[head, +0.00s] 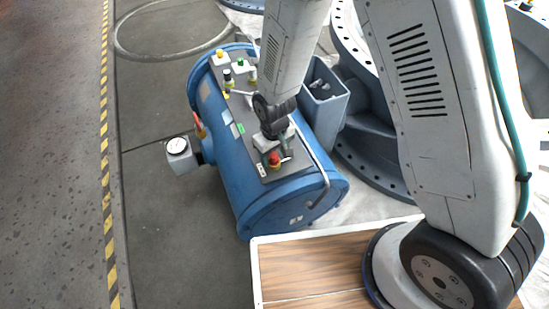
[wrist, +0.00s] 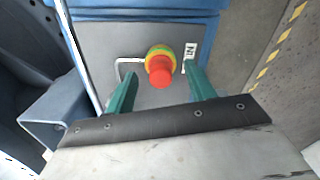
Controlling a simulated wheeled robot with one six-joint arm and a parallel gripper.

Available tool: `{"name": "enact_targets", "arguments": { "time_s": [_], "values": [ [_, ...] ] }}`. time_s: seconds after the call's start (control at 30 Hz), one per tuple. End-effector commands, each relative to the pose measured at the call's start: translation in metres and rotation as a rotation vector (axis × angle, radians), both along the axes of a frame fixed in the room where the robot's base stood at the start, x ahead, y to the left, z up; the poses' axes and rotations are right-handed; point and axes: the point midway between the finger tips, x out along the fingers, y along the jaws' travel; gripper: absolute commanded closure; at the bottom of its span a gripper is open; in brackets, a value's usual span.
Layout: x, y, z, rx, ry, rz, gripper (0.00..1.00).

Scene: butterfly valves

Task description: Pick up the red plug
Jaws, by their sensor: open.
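The red plug (wrist: 159,72) shows in the wrist view as a red knob with a yellow-green collar on a grey panel (wrist: 95,50). In the head view the red plug (head: 274,158) stands near the front end of the panel on top of the blue tank (head: 222,170). My gripper (wrist: 158,84) is open, its two green fingers to the left and right of the plug, with gaps on both sides. In the head view my gripper (head: 283,150) is over the panel close to the plug, and its fingers are partly hidden. Whether the fingertips reach down to the plug's height I cannot tell.
A bent metal rail (head: 318,170) runs along the panel's right side. Other knobs (head: 228,77) stand at the panel's far end. A grey bin (head: 325,100) adjoins the tank at right, a gauge (head: 178,148) at left. A wooden-topped board (head: 310,265) lies in front.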

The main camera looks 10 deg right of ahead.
Motion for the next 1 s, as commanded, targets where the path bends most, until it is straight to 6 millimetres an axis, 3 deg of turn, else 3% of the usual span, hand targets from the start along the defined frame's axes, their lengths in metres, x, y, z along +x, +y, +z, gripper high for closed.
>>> {"name": "enact_targets", "arguments": {
  "time_s": [0.33,0.5,1.0],
  "values": [
    [0.0,0.001,-0.009,0.001,-0.002,0.0,0.46],
    [0.0,0.001,-0.009,0.001,-0.001,0.0,0.92],
    [0.0,0.001,0.001,0.002,-0.003,0.0,0.92]
  ]
}}
